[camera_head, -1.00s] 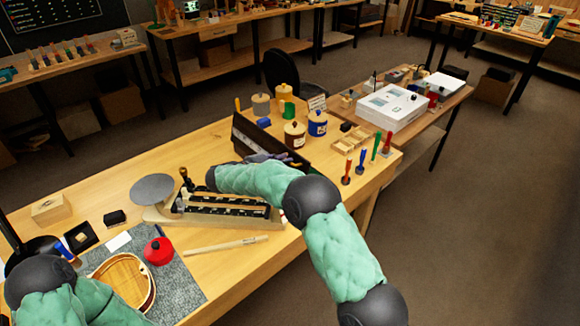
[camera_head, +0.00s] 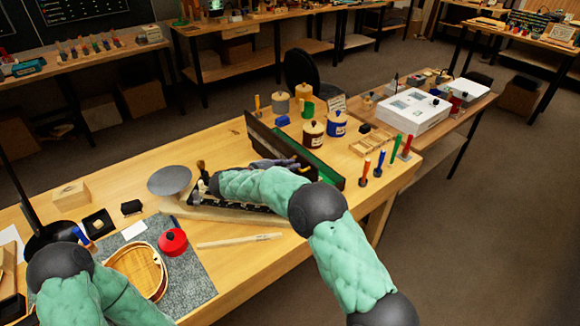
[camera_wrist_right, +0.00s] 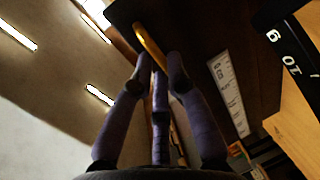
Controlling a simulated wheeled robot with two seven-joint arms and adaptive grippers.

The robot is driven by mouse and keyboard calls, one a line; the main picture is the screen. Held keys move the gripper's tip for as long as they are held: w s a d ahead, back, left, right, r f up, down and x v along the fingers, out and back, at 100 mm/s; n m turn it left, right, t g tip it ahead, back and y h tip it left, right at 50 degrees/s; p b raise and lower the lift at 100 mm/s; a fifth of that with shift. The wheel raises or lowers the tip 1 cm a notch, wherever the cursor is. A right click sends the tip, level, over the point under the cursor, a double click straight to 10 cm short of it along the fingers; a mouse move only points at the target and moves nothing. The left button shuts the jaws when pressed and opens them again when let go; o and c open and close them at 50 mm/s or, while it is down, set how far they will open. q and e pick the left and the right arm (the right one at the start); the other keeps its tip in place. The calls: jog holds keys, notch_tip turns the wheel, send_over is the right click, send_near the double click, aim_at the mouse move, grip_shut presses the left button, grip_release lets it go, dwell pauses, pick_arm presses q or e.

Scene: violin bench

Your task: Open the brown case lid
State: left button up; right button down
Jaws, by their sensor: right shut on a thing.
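The brown case (camera_head: 318,165) stands on the bench, partly behind my right arm. Its dark lid (camera_head: 262,136) is tilted up and green lining shows along the case. My right gripper (camera_head: 275,165) reaches to the case, and its fingers are partly hidden by my arm. In the right wrist view its fingers (camera_wrist_right: 158,62) are shut on a yellow handle (camera_wrist_right: 148,42) at the dark lid panel (camera_wrist_right: 200,30). My left arm shows at the lower left of the head view, but its gripper is not visible.
Jars, including a blue one (camera_head: 337,124) and a brown one (camera_head: 312,134), stand behind the case. Upright coloured tools (camera_head: 380,162) stand to its right. A red pot (camera_head: 173,242) and a violin body (camera_head: 138,271) lie on a grey mat at the front left.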

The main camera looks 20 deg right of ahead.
jog(key=c, duration=1.2)
grip_release()
jog(key=shift+s+f, duration=0.15)
jog(key=shift+f, duration=0.5)
jog(key=shift+d, duration=0.15)
jog(key=shift+r, duration=0.15)
jog(key=v, duration=1.2)
jog(key=shift+w, duration=0.25)
